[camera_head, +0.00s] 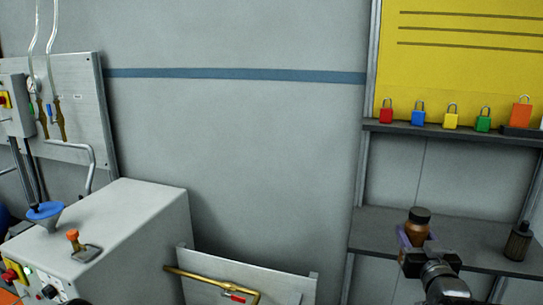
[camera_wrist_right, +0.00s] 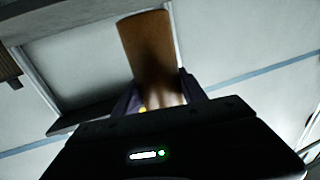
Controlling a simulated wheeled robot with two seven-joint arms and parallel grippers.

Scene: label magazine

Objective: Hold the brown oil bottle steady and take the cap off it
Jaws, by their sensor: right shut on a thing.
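The brown oil bottle (camera_head: 416,234) stands out at the shelf on the right in the head view, with its dark cap (camera_head: 419,215) on top. My right gripper (camera_head: 416,243) is shut on the bottle, with a purple finger showing beside it. In the right wrist view the brown bottle (camera_wrist_right: 149,48) rises between the purple fingers of the gripper (camera_wrist_right: 160,97); the cap does not show there. Whether the bottle touches the shelf is hidden by my gripper. My left gripper is not in view.
The grey shelf (camera_head: 480,247) also bears a dark ribbed bottle-like object (camera_head: 518,241) to the right. Several coloured padlocks, one of them blue (camera_head: 418,113), stand on the ledge above. A grey machine cabinet (camera_head: 140,215) with a blue funnel (camera_head: 45,214) is at the left.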

